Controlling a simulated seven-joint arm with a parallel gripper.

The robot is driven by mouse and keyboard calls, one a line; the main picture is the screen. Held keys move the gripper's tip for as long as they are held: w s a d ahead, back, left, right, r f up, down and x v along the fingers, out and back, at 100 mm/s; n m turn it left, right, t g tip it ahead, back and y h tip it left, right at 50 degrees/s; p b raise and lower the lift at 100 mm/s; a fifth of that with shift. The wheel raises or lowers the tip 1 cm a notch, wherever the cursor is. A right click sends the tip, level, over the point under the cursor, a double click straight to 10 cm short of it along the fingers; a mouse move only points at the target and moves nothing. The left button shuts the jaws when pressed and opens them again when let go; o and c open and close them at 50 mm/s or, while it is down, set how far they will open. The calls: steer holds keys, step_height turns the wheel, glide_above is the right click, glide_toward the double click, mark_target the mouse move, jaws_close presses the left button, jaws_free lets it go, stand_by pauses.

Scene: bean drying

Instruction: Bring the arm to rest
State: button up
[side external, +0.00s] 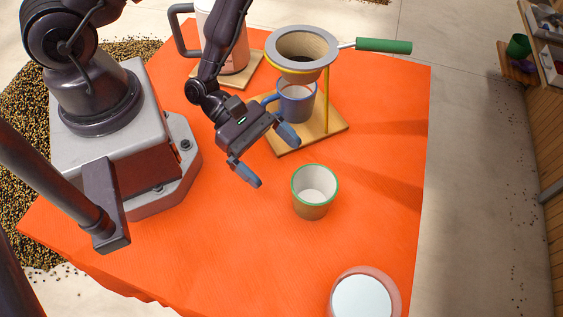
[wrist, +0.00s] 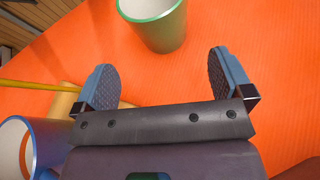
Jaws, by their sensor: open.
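My gripper (side external: 268,160) is open with nothing between its blue-grey fingers. It hangs above the orange table, left of the green-rimmed cup (side external: 314,192), and does not touch it. In the wrist view my gripper (wrist: 165,80) shows both fingers spread apart over bare orange cloth, with the green-rimmed cup (wrist: 155,22) beyond the fingertips. A blue mug (side external: 296,100) stands on a wooden stand under a grey-rimmed funnel (side external: 301,70). The blue mug also shows at the lower left of the wrist view (wrist: 20,135).
A white jug with a dark handle (side external: 187,32) stands on a wooden board (side external: 240,76) behind my arm. A green-handled tool (side external: 383,46) reaches right from the funnel. A round pale container (side external: 365,297) sits at the front. The orange cloth (side external: 385,200) is clear on the right.

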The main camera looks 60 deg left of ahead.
steer(key=shift+s+g, duration=0.25)
steer(key=shift+g, duration=0.05)
steer(key=s+r+m+g, duration=0.1)
steer(key=s+d+r+m+g+h, duration=0.1)
steer(key=s+r+g+h, duration=0.1)
steer(key=g, duration=0.1)
steer(key=shift+s+d+m, duration=0.3)
steer(key=shift+m, duration=0.1)
steer(key=a+r+m+t+y, duration=0.1)
steer(key=a+r+m+y, duration=0.3)
steer(key=r, duration=0.5)
steer(key=w+a+r+m+t+y, duration=0.1)
steer(key=a+r+m+t+y, duration=0.1)
steer(key=a+r+m+y, duration=0.3)
steer(key=a+r+m+t+y, duration=0.1)
steer(key=a+r+m+y, duration=0.4)
steer(key=r+m, duration=0.5)
step_height(320, 180, up, 4)
steer(key=shift+w+a+r+t, duration=0.1)
steer(key=shift+w+a+t, duration=0.2)
steer(key=shift+a, duration=0.25)
